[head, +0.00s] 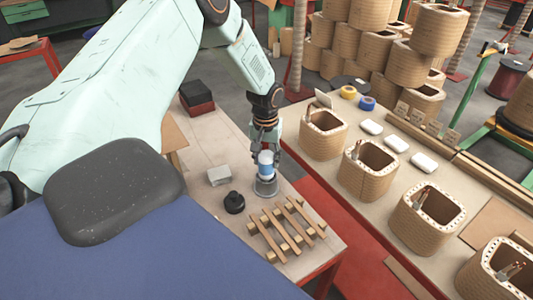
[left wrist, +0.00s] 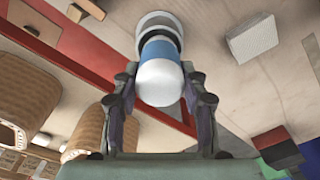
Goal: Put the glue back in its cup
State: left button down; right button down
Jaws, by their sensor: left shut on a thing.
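My left gripper (head: 265,152) is shut on the glue, a white bottle (head: 265,169) with a blue band. The bottle is upright above a small grey cup (head: 265,187) on the near bench. In the left wrist view the gripper's fingers (left wrist: 162,100) flank the white end of the glue (left wrist: 160,82), and the cup (left wrist: 158,20) opens around its far end. The bottle's lower end is at the cup's mouth; I cannot tell how deep it sits. My right gripper is not in view.
A black round pot (head: 234,203), a grey block (head: 219,176) and a wooden slatted rack (head: 287,228) stand close to the cup. A dark red-and-black box (head: 197,98) is farther back. Hollow wooden coils (head: 368,168) line the right bench.

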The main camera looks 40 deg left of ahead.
pick_arm(q)
jog(key=shift+s+d, duration=0.1)
jog(key=shift+w+f, duration=0.2)
jog(key=c, duration=1.1)
grip_release()
jog(key=shift+o, duration=2.3)
jog(key=shift+s+r, duration=0.15)
jog(key=shift+s, duration=0.05)
jog(key=shift+w, duration=0.1)
jog(key=shift+w, duration=0.1)
